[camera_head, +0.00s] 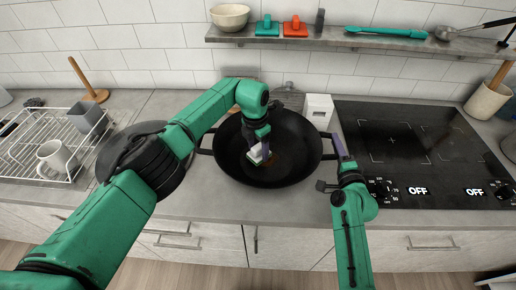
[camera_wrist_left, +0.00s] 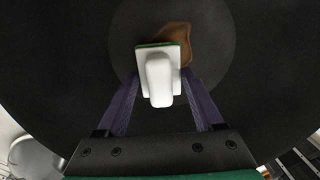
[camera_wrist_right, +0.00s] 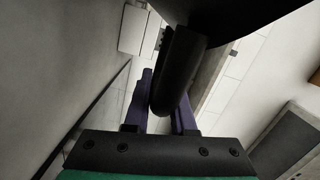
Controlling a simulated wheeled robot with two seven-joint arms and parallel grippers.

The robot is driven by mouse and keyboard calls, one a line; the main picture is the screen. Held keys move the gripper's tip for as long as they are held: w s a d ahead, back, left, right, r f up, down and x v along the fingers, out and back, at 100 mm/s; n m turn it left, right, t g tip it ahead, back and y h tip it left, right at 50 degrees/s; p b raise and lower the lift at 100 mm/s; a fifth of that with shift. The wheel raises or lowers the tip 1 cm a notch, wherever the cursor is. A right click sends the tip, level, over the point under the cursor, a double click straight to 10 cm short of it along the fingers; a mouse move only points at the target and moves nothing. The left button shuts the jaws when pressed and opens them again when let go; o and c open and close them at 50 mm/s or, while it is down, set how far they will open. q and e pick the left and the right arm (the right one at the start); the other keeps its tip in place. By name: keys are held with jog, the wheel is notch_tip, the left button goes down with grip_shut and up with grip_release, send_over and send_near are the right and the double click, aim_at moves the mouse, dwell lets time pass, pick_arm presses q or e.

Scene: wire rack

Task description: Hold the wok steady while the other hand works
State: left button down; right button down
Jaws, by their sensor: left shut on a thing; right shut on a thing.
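The black wok (camera_head: 300,155) sits on the counter left of the cooktop, with a brown stain (camera_head: 273,163) inside it. My left gripper (camera_head: 257,146) reaches down into the wok, shut on a white scrubber with a green pad (camera_head: 256,155). In the left wrist view the scrubber (camera_wrist_left: 158,76) is between the fingers, its pad at the edge of the stain (camera_wrist_left: 181,36). My right gripper (camera_head: 335,150) is at the wok's right side. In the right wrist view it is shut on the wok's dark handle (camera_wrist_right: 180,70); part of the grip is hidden.
The cooktop (camera_head: 420,150) is to the right, its displays reading OFF. A white box (camera_head: 319,108) stands behind the wok. A dish rack (camera_head: 30,150) with a mug (camera_head: 57,158) is on the left. A shelf (camera_head: 370,41) with utensils and a bowl (camera_head: 230,17) runs above.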

pick_arm(q)
jog(key=shift+f, duration=0.75)
dwell(0.3)
jog(key=shift+s+d+r, duration=0.15)
jog(key=shift+s+d, duration=1.1)
jog(key=shift+s, duration=0.15)
jog(key=shift+w+a, duration=1)
jog(key=shift+w, duration=0.15)
jog(key=shift+w+a, duration=0.3)
jog(key=shift+s+d, duration=1)
jog(key=shift+s, duration=0.15)
